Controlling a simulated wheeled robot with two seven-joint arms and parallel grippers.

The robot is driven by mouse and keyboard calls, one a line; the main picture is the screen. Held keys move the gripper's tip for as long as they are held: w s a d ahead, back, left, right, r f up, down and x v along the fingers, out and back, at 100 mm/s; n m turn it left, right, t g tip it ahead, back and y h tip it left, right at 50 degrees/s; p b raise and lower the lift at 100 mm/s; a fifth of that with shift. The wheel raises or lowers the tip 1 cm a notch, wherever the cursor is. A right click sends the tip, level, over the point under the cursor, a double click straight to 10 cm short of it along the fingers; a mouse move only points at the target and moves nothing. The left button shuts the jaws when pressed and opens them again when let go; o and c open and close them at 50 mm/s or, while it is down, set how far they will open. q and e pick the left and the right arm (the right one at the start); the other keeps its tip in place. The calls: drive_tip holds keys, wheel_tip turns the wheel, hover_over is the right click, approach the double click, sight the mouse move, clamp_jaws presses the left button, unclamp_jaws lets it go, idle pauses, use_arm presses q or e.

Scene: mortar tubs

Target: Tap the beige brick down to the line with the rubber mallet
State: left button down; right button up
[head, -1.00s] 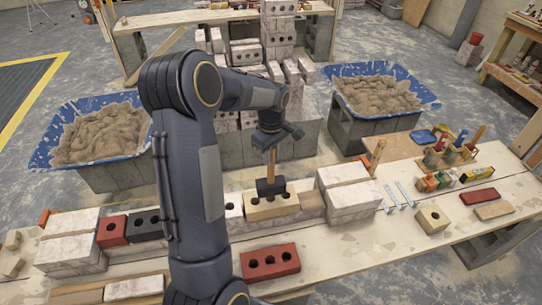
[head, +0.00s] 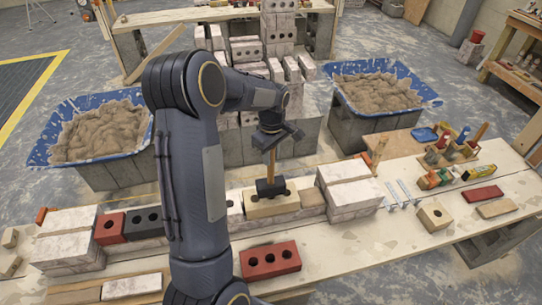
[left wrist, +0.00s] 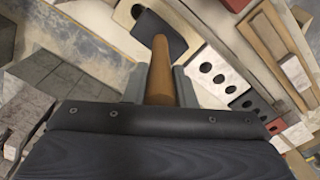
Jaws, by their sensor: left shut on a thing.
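My left gripper (head: 272,140) is shut on the wooden handle of the rubber mallet (head: 270,187) and points down over the wall course on the bench. The mallet's black head hangs at the beige brick (head: 284,205), over its left part; I cannot tell whether they touch. The beige brick has round holes and sits in the row between white bricks. In the left wrist view the handle (left wrist: 161,75) runs from the jaws to the black head (left wrist: 160,33), which covers part of the beige brick (left wrist: 122,14). My right gripper is not in view.
A stack of white bricks (head: 347,196) stands right of the beige brick. A red brick (head: 270,260) lies in front. Another beige brick (head: 434,216) lies to the right, near bolts and tools. Two blue mortar tubs (head: 50,125) (head: 405,112) stand behind the bench.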

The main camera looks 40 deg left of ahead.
use_arm(q)
drive_tip(key=shift+r, duration=0.85)
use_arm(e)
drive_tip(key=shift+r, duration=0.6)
use_arm(q)
wheel_tip(320, 180, up, 5)
drive_tip(key=p, duration=0.4)
drive_tip(key=shift+r, duration=0.1)
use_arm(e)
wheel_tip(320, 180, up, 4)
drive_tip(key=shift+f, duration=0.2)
